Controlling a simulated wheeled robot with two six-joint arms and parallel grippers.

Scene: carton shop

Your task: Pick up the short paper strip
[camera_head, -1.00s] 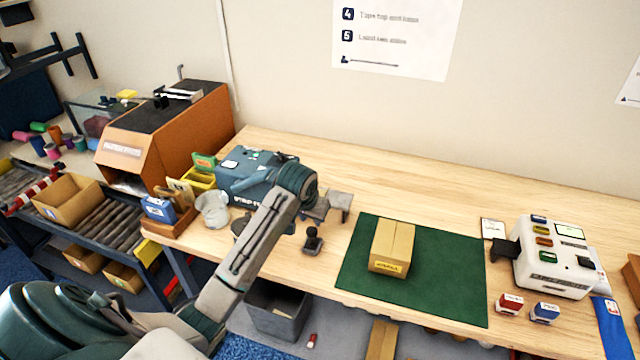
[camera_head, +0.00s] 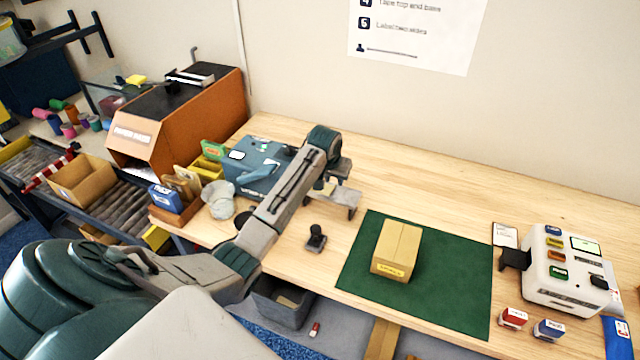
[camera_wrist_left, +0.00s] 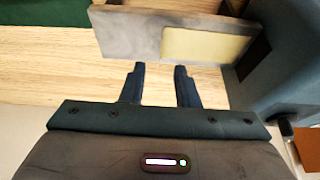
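A pale yellow strip (camera_wrist_left: 205,47), which looks like the short paper strip, lies on a grey plate (camera_wrist_left: 125,32) in the left wrist view. In the head view it shows as a small pale patch (camera_head: 325,187) beside the blue-grey machine (camera_head: 258,168), partly covered by my arm. My left gripper (camera_wrist_left: 159,72) has its two fingers apart with nothing between them. The fingertips are just short of the plate's near edge, apart from the strip. In the head view my left gripper (camera_head: 340,168) is over the plate, its fingertips hard to make out. My right gripper is not in view.
A closed carton (camera_head: 397,250) stands on the green mat (camera_head: 455,285). A black hand stamp (camera_head: 316,238) stands left of the mat. A white label device (camera_head: 565,270) and two small stamps are at the right. The table's back middle is clear.

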